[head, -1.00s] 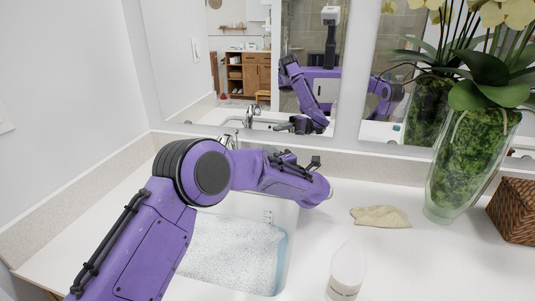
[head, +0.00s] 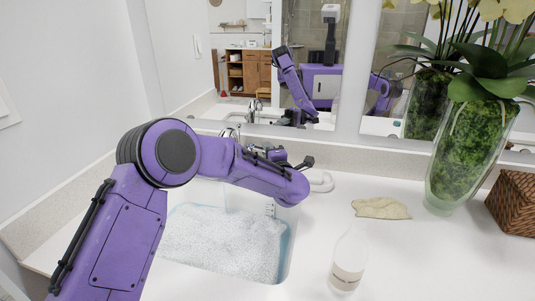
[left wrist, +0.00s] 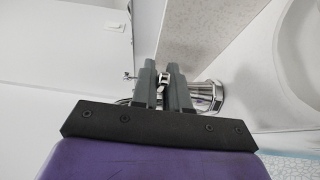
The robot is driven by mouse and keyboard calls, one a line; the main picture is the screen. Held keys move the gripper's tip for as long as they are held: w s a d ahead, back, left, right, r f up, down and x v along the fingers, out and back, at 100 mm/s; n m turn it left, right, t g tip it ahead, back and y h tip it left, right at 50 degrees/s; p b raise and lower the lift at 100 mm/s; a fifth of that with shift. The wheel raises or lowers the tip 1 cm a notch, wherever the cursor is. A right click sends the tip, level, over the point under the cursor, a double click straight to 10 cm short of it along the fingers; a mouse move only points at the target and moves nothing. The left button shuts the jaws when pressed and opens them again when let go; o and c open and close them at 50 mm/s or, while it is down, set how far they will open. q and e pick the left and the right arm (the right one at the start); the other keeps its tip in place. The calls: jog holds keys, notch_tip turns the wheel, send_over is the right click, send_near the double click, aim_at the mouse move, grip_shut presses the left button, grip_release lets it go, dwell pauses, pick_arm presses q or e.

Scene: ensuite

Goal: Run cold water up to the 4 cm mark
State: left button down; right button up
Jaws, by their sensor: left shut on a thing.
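The sink basin (head: 291,240) holds water topped with white foam (head: 225,243). A small marked scale (head: 270,209) is on its back right wall; its figures are too small to read. The chrome faucet (head: 231,133) stands behind the basin, mostly hidden by my left arm; its round chrome body also shows in the left wrist view (left wrist: 207,97). My left gripper (left wrist: 163,75) is shut on a small chrome part, apparently the faucet handle (left wrist: 163,78), between its grey fingers. My right gripper is not in view.
A white bottle (head: 347,263) stands on the counter right of the basin. A folded beige cloth (head: 381,208), a glass vase with orchids (head: 465,150) and a wicker basket (head: 515,203) are farther right. A mirror (head: 390,60) rises behind the counter.

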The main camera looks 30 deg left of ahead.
pick_arm(q)
jog(key=shift+s+m+t+h, duration=0.2)
jog(key=shift+m+t+h, duration=0.2)
jog(key=shift+h, duration=0.1)
jog(key=c, duration=1.2)
grip_release()
jog(key=shift+d, duration=0.1)
jog(key=b+v, duration=0.2)
jog(key=v, duration=0.8)
jog(key=shift+s+d, duration=0.1)
jog(key=shift+s, duration=0.1)
